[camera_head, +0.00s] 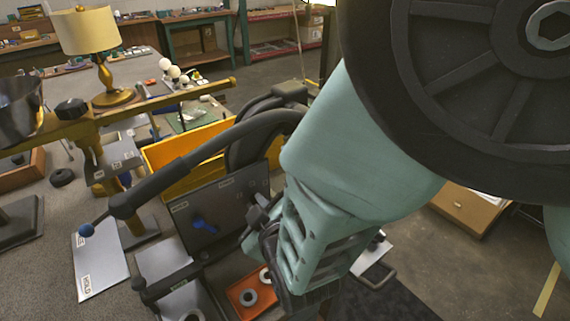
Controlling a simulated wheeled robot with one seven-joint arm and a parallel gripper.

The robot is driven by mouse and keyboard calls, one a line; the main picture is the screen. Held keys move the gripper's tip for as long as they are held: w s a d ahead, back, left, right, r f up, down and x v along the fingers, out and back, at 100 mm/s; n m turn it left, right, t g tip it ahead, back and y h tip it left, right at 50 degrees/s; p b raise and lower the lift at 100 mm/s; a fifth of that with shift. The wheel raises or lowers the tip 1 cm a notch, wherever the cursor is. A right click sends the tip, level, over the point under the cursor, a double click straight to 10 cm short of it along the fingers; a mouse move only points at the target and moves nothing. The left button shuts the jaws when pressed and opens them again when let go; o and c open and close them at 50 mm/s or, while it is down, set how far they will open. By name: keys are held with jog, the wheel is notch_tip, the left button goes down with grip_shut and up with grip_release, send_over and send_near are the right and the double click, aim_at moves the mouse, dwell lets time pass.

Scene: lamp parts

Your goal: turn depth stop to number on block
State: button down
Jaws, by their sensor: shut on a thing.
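My gripper (262,220), at the end of my teal arm, is at the right edge of a dark upright panel (232,204). It is shut on a small dark part, mostly hidden by the gripper; I cannot tell for sure whether this is the depth stop. The panel bears a blue lever-like piece (205,224), small dark round marks and pale labels too small to read. I cannot make out a numbered block or its number.
An orange tray (240,303) with rings lies below the panel. A yellow bin (180,158) stands behind it. A lamp (92,45) stands at the back left.

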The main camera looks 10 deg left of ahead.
jog(key=shift+s+a+f+n+t, duration=0.15)
jog(key=shift+n+t, duration=0.1)
jog(key=shift+n, duration=0.25)
jog(key=shift+w+a+f+n+t, duration=0.1)
jog(key=shift+n+t, duration=0.15)
jog(key=shift+n, duration=0.25)
jog(key=c, duration=1.6)
grip_release()
jog(key=shift+o, duration=0.8)
